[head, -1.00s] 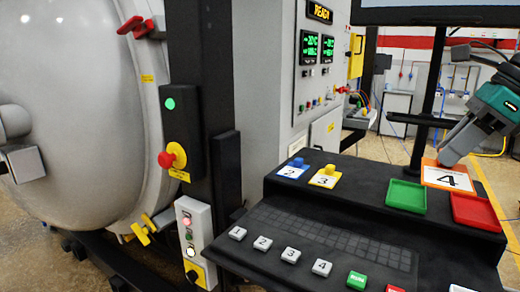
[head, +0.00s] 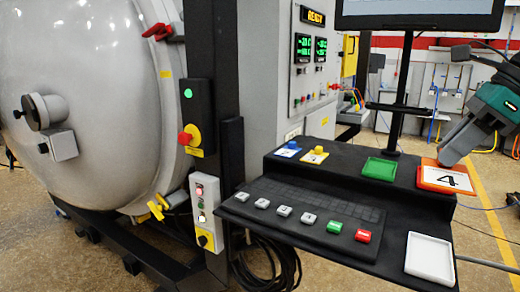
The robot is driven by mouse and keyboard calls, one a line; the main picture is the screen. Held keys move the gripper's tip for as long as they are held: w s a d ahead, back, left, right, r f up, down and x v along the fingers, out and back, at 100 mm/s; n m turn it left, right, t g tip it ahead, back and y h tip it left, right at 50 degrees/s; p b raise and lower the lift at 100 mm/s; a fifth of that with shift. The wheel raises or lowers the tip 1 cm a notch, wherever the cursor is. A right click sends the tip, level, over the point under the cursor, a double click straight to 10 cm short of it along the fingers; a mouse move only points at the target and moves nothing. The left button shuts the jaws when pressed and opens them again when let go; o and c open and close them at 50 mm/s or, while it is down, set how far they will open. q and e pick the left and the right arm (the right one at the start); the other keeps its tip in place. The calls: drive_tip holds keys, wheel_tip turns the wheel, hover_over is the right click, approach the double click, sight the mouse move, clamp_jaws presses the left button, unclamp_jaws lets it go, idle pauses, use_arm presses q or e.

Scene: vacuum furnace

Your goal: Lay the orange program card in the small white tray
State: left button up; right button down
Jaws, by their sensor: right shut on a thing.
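The orange program card (head: 446,180), with a white label marked 4, is in the grip of my right gripper (head: 444,162). The gripper comes in from the right and is shut on the card's far edge. The card is over the spot of the red tray (head: 428,161), which is mostly hidden behind it; I cannot tell how high above it the card is. The small white tray (head: 430,258) is empty at the console's near right corner, nearer to me than the card and apart from it. My left gripper is not in view.
A green tray (head: 379,169) sits left of the card. A keyboard panel with several buttons lies in front. A monitor (head: 420,12) on a post rises behind the console.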

sight(430, 165)
drive_tip(key=a+f+n+g, duration=0.1)
drive_tip(key=f, duration=0.1)
drive_tip(key=a+f+n, duration=0.1)
drive_tip(key=a+n, duration=0.1)
drive_tip(key=a+f+n+g, duration=0.1)
drive_tip(key=f+n, duration=0.1)
drive_tip(key=shift+w+a+f+g+y, duration=0.3)
drive_tip(key=shift+f+y, duration=0.05)
drive_tip(key=shift+y, duration=0.05)
drive_tip(key=s+a+f+n+g+h, duration=0.3)
drive_tip(key=f+n, duration=0.6)
drive_tip(key=s+a+f+n+g+h, duration=0.3)
drive_tip(key=s+a+f+n, duration=0.1)
drive_tip(key=f+n, duration=0.6)
drive_tip(key=shift+s+a+f, duration=0.15)
drive_tip(key=shift+s+f, duration=0.05)
drive_tip(key=shift+f, duration=0.05)
drive_tip(key=shift+w+r, duration=0.1)
